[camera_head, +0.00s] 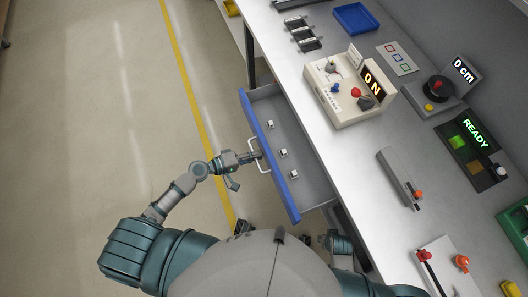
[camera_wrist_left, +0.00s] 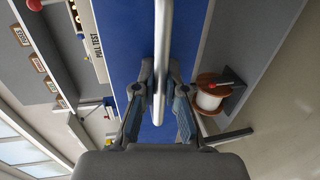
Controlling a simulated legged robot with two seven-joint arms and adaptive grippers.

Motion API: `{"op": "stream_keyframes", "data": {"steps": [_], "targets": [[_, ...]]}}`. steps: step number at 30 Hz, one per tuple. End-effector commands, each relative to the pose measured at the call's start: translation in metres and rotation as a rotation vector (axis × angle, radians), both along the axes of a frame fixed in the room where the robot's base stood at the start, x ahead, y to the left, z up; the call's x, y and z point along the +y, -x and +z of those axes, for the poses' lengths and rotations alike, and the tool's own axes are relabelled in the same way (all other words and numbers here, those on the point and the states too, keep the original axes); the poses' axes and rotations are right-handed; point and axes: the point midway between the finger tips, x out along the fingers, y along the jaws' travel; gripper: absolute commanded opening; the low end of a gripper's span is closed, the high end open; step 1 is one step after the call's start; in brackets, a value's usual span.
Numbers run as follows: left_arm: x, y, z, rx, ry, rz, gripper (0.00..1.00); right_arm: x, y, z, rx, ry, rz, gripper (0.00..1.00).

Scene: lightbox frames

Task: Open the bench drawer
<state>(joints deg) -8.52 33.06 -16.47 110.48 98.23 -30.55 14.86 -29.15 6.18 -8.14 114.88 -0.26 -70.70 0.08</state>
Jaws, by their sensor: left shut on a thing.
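The bench drawer (camera_head: 318,188) has a blue front (camera_head: 279,172) and a grey inside. It stands pulled out from under the bench top, with its inside showing. A pale bar handle (camera_head: 264,168) is on the front; it also shows in the left wrist view (camera_wrist_left: 163,35), running between my fingers. My left gripper (camera_head: 253,157) is shut on this handle, in front of the drawer. The fingers also show in the left wrist view (camera_wrist_left: 160,78), one on each side of the bar. My right gripper is not in view.
Several small metal pieces lie in the drawer. The white bench top (camera_head: 358,143) carries a force meter (camera_head: 345,92) reading 0 N, a blue tray (camera_head: 355,18), and a READY panel (camera_head: 470,150). Open floor with a yellow line (camera_head: 190,82) lies to the left.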

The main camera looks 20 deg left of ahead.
Motion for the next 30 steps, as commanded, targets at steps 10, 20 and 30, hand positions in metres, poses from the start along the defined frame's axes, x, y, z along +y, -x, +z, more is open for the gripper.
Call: {"op": "stream_keyframes", "data": {"steps": [10, 20, 30], "targets": [[0.002, 0.001, -0.002, 0.002, -0.005, 0.002, 0.00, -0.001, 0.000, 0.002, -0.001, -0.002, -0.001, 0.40], [0.001, 0.001, -0.001, 0.002, -0.002, 0.000, 0.37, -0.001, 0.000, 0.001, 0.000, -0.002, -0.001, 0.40], [0.018, 0.015, 0.002, 0.005, -0.004, 0.000, 0.37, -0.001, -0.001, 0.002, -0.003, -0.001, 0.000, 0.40]]}}
